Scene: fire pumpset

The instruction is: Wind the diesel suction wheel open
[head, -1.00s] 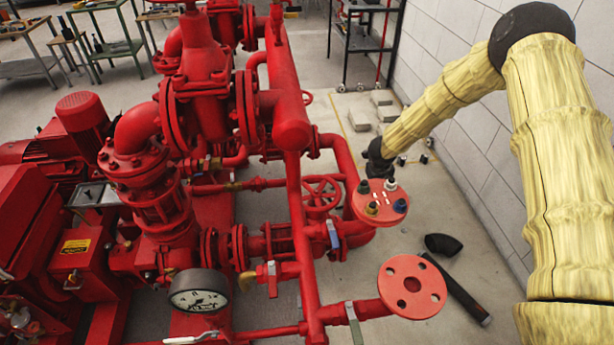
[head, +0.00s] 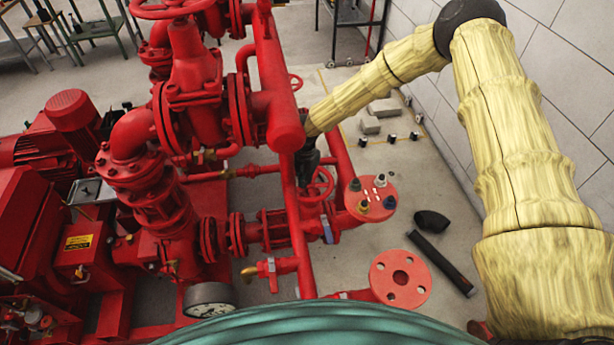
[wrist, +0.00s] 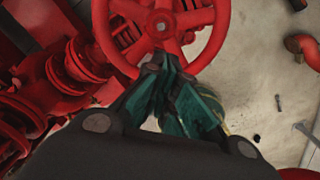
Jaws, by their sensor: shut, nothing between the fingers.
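A red spoked handwheel (head: 322,188) sits low among the red pipes in the head view, partly hidden by a vertical red pipe and my gripper. In the wrist view the red wheel (wrist: 160,24) fills the top, with its hub and spokes facing me. My gripper (wrist: 165,62) has its fingertips together at the wheel's near rim, overlapping it in the picture. I cannot tell whether they touch it. In the head view my dark gripper (head: 309,172) is just above the wheel, its tips hard to make out.
A thick red vertical pipe (head: 297,215) stands close left of the wheel. A round red flange with coloured fittings (head: 371,198) is at its right. A lower flange (head: 400,278), a black pipe (head: 441,262) and a black elbow (head: 432,220) lie farther right. A white block wall (head: 560,80) bounds the right.

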